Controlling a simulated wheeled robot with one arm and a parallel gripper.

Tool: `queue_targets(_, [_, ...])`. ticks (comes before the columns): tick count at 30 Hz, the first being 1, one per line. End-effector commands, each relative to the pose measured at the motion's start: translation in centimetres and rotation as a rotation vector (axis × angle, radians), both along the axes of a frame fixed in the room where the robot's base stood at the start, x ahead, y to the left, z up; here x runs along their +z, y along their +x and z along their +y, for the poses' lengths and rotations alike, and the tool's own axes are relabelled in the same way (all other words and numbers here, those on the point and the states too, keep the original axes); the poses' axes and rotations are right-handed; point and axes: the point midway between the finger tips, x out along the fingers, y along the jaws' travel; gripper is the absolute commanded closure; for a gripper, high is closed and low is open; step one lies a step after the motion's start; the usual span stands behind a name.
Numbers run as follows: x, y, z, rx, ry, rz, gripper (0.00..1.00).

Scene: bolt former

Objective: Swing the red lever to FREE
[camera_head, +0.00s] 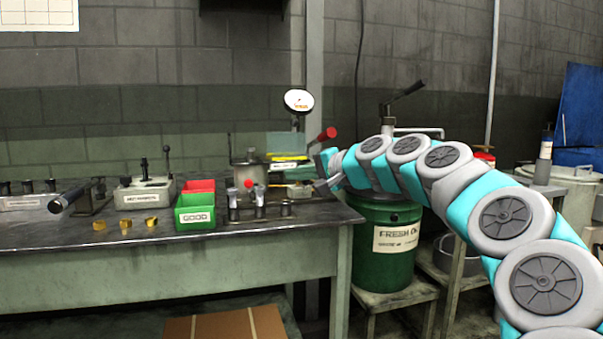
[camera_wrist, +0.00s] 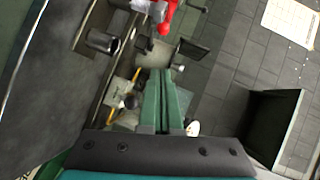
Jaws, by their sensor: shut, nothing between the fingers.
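A red lever grip (camera_head: 327,134) shows in the head view, tilted up to the right, above the right end of the bench and just above my gripper. A small red ball knob (camera_head: 249,183) stands lower, to its left. My gripper (camera_head: 320,172) is at the bench's right end, pointing left. In the wrist view my gripper (camera_wrist: 166,75) has its fingers together and empty. A red part (camera_wrist: 168,16) lies ahead of the fingertips there, apart from them; I cannot tell which red piece it is. No FREE mark is readable.
The bench (camera_head: 130,248) holds a green GOOD bin (camera_head: 195,218), a red bin (camera_head: 200,185), metal posts (camera_head: 260,198) and a metal pot (camera_head: 248,168). A dial gauge (camera_head: 299,101) stands behind. A green oil drum (camera_head: 385,260) stands below my arm.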

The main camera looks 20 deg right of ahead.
Motion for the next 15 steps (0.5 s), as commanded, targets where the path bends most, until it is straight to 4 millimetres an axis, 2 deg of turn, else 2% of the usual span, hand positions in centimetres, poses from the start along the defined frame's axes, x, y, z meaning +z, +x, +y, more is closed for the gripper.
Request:
queue_targets(9, [-1.2, 4.5, 2.9, 0.002, 0.0, 0.001, 1.0])
queue_targets(15, [-2.0, 4.8, 5.3, 0.004, 0.0, 0.001, 1.0])
